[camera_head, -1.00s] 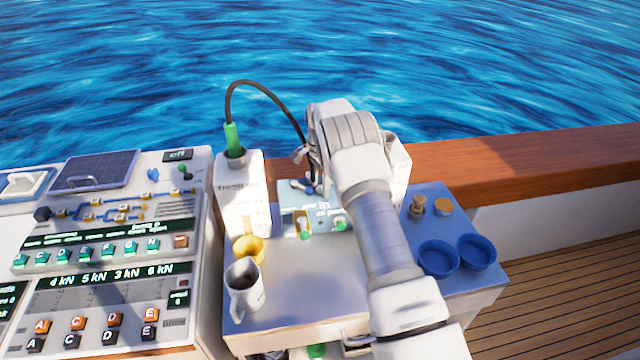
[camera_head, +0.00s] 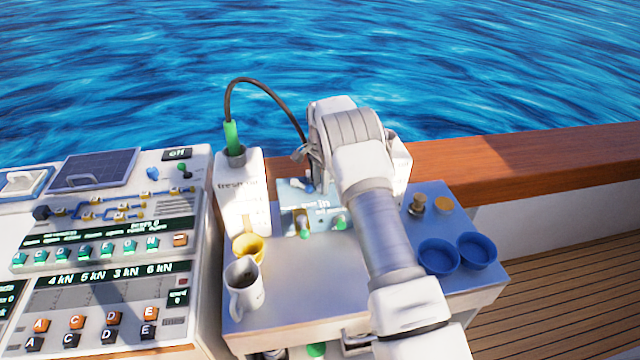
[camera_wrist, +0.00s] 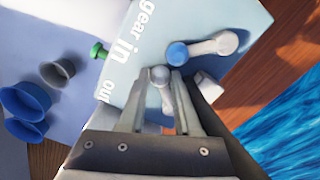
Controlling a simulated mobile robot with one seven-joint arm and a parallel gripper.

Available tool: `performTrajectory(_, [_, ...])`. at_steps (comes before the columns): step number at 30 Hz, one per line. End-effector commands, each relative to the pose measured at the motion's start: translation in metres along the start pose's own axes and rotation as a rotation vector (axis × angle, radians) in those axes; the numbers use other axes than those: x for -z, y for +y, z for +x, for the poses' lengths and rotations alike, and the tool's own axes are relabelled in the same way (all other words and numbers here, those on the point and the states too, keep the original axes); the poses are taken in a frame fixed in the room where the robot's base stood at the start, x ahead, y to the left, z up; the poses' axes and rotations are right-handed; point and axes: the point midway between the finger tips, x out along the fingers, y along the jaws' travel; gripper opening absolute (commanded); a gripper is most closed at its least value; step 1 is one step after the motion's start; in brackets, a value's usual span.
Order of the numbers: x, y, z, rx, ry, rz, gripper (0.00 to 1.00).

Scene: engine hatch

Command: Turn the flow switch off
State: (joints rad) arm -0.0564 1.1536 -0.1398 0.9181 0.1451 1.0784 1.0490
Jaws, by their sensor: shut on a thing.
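In the wrist view my gripper (camera_wrist: 162,86) is shut on a small grey round-ended knob (camera_wrist: 160,76). The knob stands at the edge of a pale blue panel (camera_wrist: 147,42) lettered "gear", "in" and "out". I cannot read a label that tells whether this knob is the flow switch. A grey lever with a blue end (camera_wrist: 177,53) lies beside the fingers, apart from them. In the head view my arm hides most of the gripper and the knob, while the panel (camera_head: 325,218) shows left of the arm.
Blue cups (camera_head: 438,257) stand right of my arm. A white mug (camera_head: 244,287) and a yellow cup (camera_head: 249,247) stand at the table's left. A white box (camera_head: 240,195) with a green plug and black cable rises behind them. A control console (camera_head: 110,300) is at far left.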

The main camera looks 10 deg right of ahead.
Motion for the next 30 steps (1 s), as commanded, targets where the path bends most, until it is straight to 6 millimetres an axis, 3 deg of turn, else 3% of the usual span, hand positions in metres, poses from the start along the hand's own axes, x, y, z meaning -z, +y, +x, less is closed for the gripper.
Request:
performTrajectory(21, [0.019,0.023,0.0,0.002,0.001,-0.543,0.0])
performTrajectory(30, [0.025,0.027,-0.001,0.001,0.001,-0.685,0.0])
